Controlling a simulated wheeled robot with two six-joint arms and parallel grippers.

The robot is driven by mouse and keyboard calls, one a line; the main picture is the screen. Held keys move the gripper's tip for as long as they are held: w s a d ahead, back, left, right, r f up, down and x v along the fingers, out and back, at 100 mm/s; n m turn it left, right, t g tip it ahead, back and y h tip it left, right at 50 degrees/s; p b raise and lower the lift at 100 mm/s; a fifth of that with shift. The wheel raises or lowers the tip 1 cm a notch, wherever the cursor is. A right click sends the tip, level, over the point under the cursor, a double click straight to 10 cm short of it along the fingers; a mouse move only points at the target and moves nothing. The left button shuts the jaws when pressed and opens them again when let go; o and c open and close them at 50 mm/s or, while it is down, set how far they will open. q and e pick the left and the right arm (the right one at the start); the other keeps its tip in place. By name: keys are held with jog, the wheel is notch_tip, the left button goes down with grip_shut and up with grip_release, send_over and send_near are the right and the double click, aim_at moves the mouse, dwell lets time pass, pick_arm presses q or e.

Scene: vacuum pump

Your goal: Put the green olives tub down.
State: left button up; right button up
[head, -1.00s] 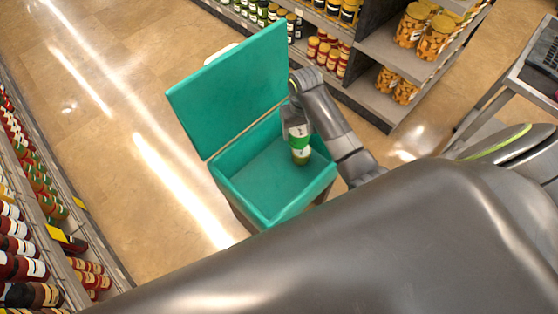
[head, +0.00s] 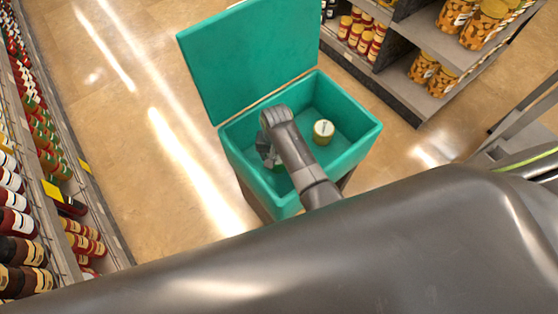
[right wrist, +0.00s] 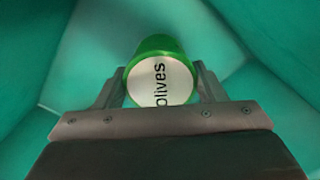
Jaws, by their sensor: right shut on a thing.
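The green olives tub (right wrist: 162,82) sits between the fingers of my right gripper in the right wrist view, its pale end marked "olives" facing the camera. My right gripper (head: 270,158) is shut on it, inside the open teal box (head: 362,140) near its left wall. In the head view only a bit of the tub (head: 279,168) shows below the gripper. Whether it touches the box floor cannot be told. My left gripper is not in view.
A second container with a cream lid (head: 323,130) stands in the box, right of my gripper. The box lid (head: 245,60) stands open at the back. Stocked shelves flank at left (head: 55,190) and upper right (head: 400,75). Box floor between gripper and container is partly hidden by my arm.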

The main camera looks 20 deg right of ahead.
aim_at(277, 161)
notch_tip(277, 161, down, 3)
jog(key=shift+f+b, duration=0.15)
jog(key=shift+b, duration=0.4)
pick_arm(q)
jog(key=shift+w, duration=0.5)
pick_arm(e)
jog(key=shift+f, duration=0.15)
jog(key=shift+f, duration=0.2)
jog(key=o, duration=1.2)
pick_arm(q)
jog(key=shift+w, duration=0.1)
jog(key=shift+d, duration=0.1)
pick_arm(e)
jog(key=shift+r, duration=0.15)
pick_arm(q)
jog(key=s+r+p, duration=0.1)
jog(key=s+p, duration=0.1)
jog(key=p, duration=0.1)
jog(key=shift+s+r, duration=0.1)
pick_arm(e)
notch_tip(277, 161, up, 12)
jog(key=shift+r, duration=0.1)
